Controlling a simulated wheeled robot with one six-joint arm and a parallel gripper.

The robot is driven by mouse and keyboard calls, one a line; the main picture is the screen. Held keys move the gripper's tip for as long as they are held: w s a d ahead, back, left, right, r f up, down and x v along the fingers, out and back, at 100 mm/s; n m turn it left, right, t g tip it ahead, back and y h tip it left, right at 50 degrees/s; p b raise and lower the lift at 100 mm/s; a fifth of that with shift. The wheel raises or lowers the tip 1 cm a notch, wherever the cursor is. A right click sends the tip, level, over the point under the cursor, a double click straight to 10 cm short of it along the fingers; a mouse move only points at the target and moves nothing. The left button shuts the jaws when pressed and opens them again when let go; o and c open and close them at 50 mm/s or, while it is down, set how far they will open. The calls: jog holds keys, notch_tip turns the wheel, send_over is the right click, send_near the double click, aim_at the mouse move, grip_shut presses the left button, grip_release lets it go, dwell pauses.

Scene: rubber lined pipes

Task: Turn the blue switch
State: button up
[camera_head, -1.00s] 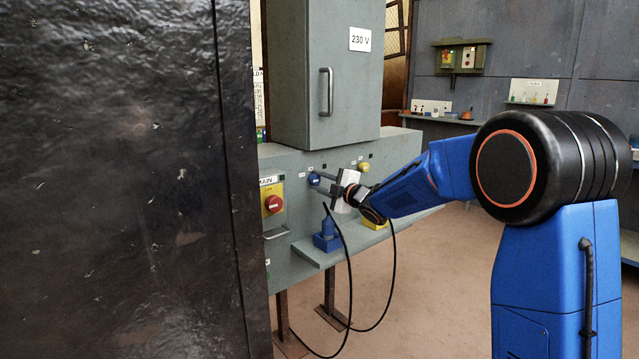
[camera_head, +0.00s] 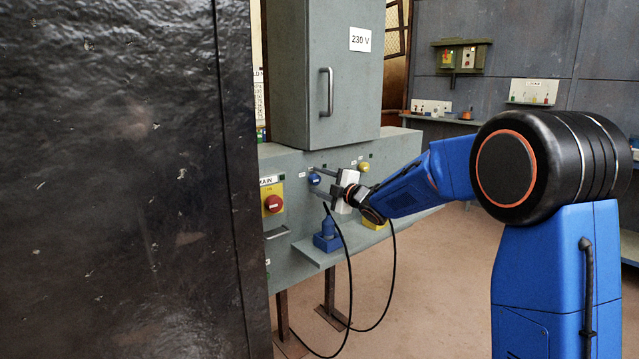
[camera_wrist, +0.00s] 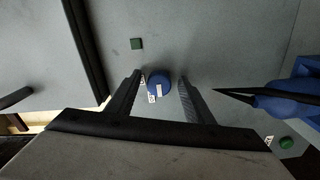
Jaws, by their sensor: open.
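The blue switch (camera_head: 314,179) is a round knob on the grey panel front, under the cabinet. In the wrist view, the blue switch (camera_wrist: 159,78) carries a white mark. My gripper (camera_head: 322,181) is in front of it, with its two fingers pointing at the panel. In the wrist view, my gripper (camera_wrist: 159,82) is open, with one finger on each side of the switch. The left finger is close to the switch, and a gap shows at the right finger. I cannot tell how deep the fingertips reach around the knob.
A red knob (camera_head: 273,203) on a yellow plate is to the left, and a yellow knob (camera_head: 363,167) to the right. The grey cabinet (camera_head: 330,70) stands above. A dark wall (camera_head: 110,180) fills the left.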

jog(key=shift+s+d, duration=0.1)
jog(key=v, duration=1.7)
jog(key=shift+d, duration=0.1)
jog(key=s+d+f+m+g+h, duration=0.2)
jog(key=s+d+f+m+h, duration=0.1)
jog(key=s+d+m+h, duration=1)
jog(key=s+f+m+g, duration=0.2)
jog(key=s+f+m, duration=0.1)
jog(key=s, duration=0.7)
jog(key=s+f+m+g+y, duration=0.1)
jog(key=s+f+m+g, duration=0.2)
jog(key=s, duration=0.8)
jog(key=s+f+m+g+y, duration=0.1)
jog(key=s+f+m+g, duration=0.1)
jog(key=s+f, duration=0.4)
jog(key=s+m, duration=0.1)
jog(key=s, duration=0.4)
jog(key=shift+f+g, duration=0.25)
jog(key=shift+g, duration=0.15)
